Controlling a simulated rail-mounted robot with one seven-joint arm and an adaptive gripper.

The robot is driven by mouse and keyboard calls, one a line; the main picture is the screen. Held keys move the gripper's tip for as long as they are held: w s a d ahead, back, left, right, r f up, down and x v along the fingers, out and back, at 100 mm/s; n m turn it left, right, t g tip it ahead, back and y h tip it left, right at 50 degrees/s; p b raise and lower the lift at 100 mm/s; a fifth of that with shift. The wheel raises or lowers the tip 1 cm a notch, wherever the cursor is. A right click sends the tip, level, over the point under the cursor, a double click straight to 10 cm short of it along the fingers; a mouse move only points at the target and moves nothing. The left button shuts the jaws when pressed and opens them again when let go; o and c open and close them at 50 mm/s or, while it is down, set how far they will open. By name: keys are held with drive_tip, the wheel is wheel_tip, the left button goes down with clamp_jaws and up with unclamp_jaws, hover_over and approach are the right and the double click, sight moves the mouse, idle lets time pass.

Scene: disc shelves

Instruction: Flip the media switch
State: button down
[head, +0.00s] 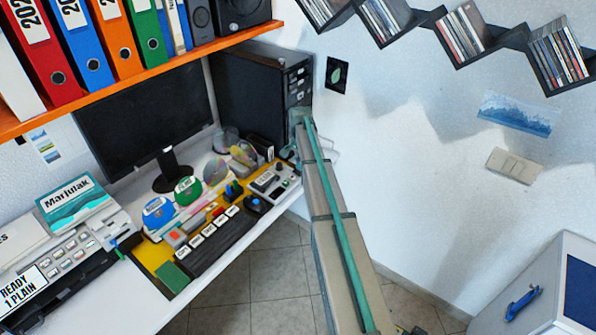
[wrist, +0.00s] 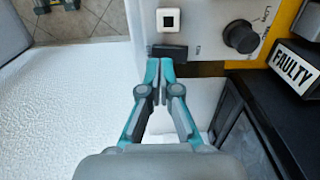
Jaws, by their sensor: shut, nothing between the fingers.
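In the wrist view, a light grey control panel (wrist: 205,45) carries a dark switch-like block (wrist: 169,52) at its lower edge. I cannot read a label that names it as the media switch. My gripper (wrist: 160,68) is shut and empty, with its fingertips right at that block; whether they touch it I cannot tell. In the head view, the panel (head: 283,191) sits at the right end of the yellow console, and my arm hides the gripper's fingertips.
A black box labelled FAULTY (wrist: 295,67) stands beside the panel. A black computer tower (head: 262,90), discs (head: 188,190), a keyboard (head: 218,242) and a printer (head: 70,255) crowd the desk. The orange shelf (head: 150,75) hangs above. Floor (head: 275,270) is open in front.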

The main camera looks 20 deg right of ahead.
sight(300, 173)
drive_tip(key=shift+r+p, duration=0.9)
drive_tip(key=shift+r, duration=1.3)
drive_tip(key=s+a+f+n, duration=0.4)
drive_tip(key=s+a, duration=0.4)
drive_tip(key=s, duration=0.3)
drive_tip(key=s+a+f+n, duration=0.4)
drive_tip(key=s+a, duration=0.4)
drive_tip(key=s, duration=0.2)
drive_tip(key=s+a+f+n, duration=0.45)
drive_tip(key=s+a, duration=0.35)
drive_tip(key=s, duration=0.3)
drive_tip(key=s+f+g, duration=0.3)
drive_tip(key=s+f, duration=0.6)
drive_tip(key=s, duration=0.6)
drive_tip(key=s+f+g, duration=0.3)
drive_tip(key=s+f, duration=0.6)
drive_tip(key=s, duration=0.5)
drive_tip(key=shift+s+f+g, duration=0.4)
